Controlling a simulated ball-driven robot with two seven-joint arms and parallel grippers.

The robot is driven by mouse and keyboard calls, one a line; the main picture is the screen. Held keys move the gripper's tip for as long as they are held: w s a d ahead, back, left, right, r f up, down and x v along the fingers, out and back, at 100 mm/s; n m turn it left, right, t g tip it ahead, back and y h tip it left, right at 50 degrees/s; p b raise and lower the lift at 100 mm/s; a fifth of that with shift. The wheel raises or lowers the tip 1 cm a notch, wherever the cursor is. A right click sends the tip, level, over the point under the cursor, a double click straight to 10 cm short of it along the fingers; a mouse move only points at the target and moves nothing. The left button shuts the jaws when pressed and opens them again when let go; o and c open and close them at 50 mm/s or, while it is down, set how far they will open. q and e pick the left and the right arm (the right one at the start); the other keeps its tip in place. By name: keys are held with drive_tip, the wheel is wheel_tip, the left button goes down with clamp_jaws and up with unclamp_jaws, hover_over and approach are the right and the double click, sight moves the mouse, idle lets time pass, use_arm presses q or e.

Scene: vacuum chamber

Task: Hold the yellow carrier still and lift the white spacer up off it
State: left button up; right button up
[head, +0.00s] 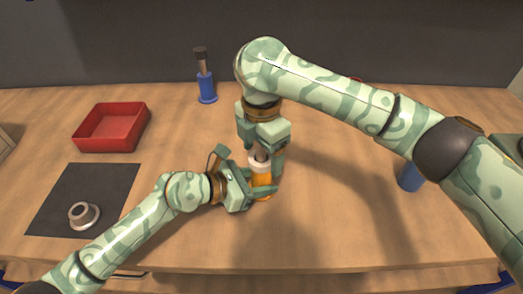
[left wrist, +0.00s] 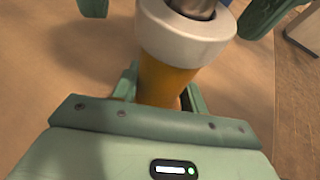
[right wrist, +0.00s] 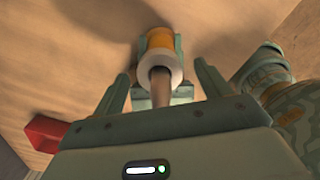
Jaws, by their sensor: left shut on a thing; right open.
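The yellow carrier (head: 262,180) stands upright on the table, with a grey metal post coming out of its top. The white spacer (head: 259,163) is a thick ring around the post, on top of the carrier; it also shows in the left wrist view (left wrist: 165,35). My left gripper (head: 257,187) is shut on the carrier from the left, low on its body. My right gripper (head: 262,155) points down from above, open. In the right wrist view its fingers (right wrist: 160,90) stand on either side of the spacer (right wrist: 172,62), apart from it.
A red tray (head: 112,142) stands at the back left. A dark mat (head: 62,190) holds a grey flanged part (head: 84,214). A blue holder with a dark-topped tool (head: 206,88) stands at the back. A blue object (head: 411,178) stands partly behind my right arm. The table's front middle is clear.

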drive_tip(key=shift+f, duration=0.2)
drive_tip(key=shift+c, duration=0.4)
drive_tip(key=c, duration=1)
drive_tip(key=shift+r, duration=5.15)
use_arm(q)
drive_tip(key=o, duration=1)
drive_tip(key=shift+d, duration=0.1)
